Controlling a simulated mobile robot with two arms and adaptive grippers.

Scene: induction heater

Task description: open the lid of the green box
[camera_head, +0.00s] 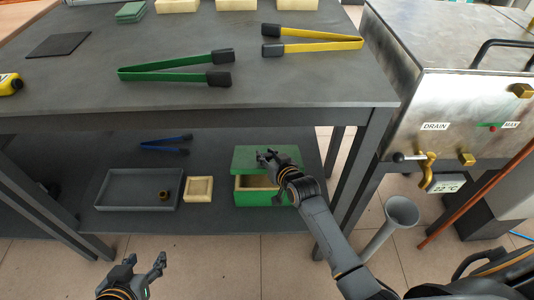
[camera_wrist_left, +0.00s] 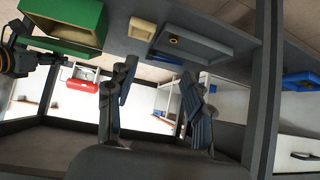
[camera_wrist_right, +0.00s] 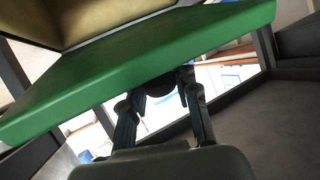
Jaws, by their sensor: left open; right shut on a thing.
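The green box (camera_head: 262,198) stands on the lower shelf, with part of its beige inside showing in front. Its green lid (camera_head: 285,153) sits raised or pushed back behind that opening; its exact tilt is hard to tell. My right gripper (camera_head: 266,157) is at the lid, shut on its dark knob (camera_wrist_right: 160,87) in the right wrist view, with the green lid edge (camera_wrist_right: 150,65) just above. The box also shows at the top left of the left wrist view (camera_wrist_left: 62,42). My left gripper (camera_head: 145,274) is open and empty, low in front of the shelf.
A grey tray (camera_head: 113,203) with a small brass ring, a beige block (camera_head: 198,189) and blue tongs (camera_head: 165,143) share the lower shelf. Green tongs (camera_head: 165,67) and yellow tongs (camera_head: 320,38) lie on the tabletop above. The metal heater (camera_head: 450,110) stands at right.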

